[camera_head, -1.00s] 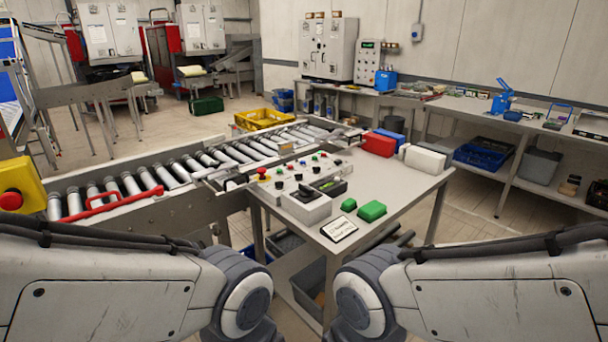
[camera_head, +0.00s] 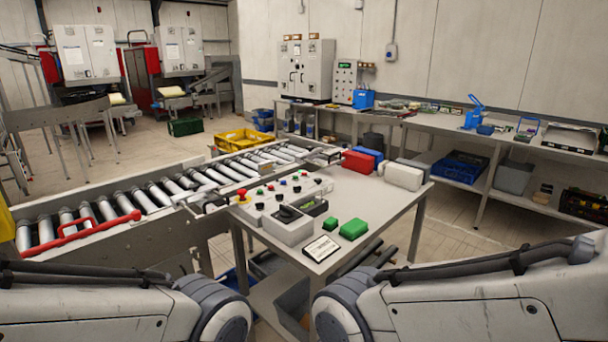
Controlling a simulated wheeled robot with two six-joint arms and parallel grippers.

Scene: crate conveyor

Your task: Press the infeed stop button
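A grey control panel (camera_head: 318,185) with several small coloured buttons lies on the metal table beside the roller conveyor. A red button (camera_head: 242,195) stands at the panel's left end. Smaller red and green buttons sit further along the panel. I cannot read any label, so I cannot tell which one is the infeed stop button. A grey box with a black rotary knob (camera_head: 287,213) stands in front of the panel. Both of my arms come in at the bottom, but neither gripper shows; the hands are out of the picture.
The roller conveyor (camera_head: 110,257) has a red bar across its near rollers. On the table (camera_head: 385,217) lie two green blocks (camera_head: 353,228), a small sign (camera_head: 320,248), and red, blue and white boxes at the back. A yellow crate (camera_head: 243,140) stands beyond the conveyor.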

